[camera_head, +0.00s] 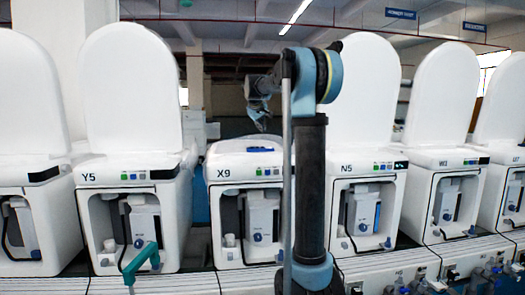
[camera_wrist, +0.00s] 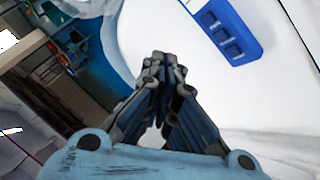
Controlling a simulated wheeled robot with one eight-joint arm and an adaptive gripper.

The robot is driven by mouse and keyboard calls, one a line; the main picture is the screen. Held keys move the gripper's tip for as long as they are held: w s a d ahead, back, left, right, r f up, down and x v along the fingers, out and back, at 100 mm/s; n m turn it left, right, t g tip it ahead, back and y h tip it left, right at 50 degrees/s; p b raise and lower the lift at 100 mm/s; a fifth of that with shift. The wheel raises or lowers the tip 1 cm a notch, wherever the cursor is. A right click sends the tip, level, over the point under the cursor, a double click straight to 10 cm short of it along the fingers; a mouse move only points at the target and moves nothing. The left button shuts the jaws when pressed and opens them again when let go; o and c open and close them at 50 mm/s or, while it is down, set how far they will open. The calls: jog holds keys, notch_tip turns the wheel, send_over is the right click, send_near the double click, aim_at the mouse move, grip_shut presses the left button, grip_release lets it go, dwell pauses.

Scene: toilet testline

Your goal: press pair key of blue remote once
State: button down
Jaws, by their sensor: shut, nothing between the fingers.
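The blue remote (camera_wrist: 228,32) lies on a white toilet surface at the upper right of the wrist view. Several raised rectangular keys show on its face; their labels are too small to read, so I cannot tell which is the pair key. In the head view the remote is a thin blue strip (camera_head: 266,150) on top of the toilet marked X9. My gripper (camera_wrist: 164,64) is shut and empty, its fingertips together to the left of the remote in the wrist view and apart from it. In the head view my gripper (camera_head: 261,122) hangs above the X9 toilet.
The X9 toilet (camera_head: 226,162) stands in a row between the Y5 toilet (camera_head: 110,162) and the N5 toilet (camera_head: 350,158). Tall upright white lids (camera_head: 133,90) rise on the neighbours. A teal bent piece (camera_head: 141,258) stands in front at the left.

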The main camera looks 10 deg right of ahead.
send_over(261, 148)
jog(key=shift+w+a+f, duration=0.1)
jog(key=shift+w+f, duration=0.05)
jog(key=shift+f, duration=2.8)
jog(key=shift+f, duration=0.1)
jog(key=shift+f, duration=0.25)
jog(key=shift+f, duration=0.45)
jog(key=shift+r, duration=0.85)
jog(key=shift+r, duration=2.5)
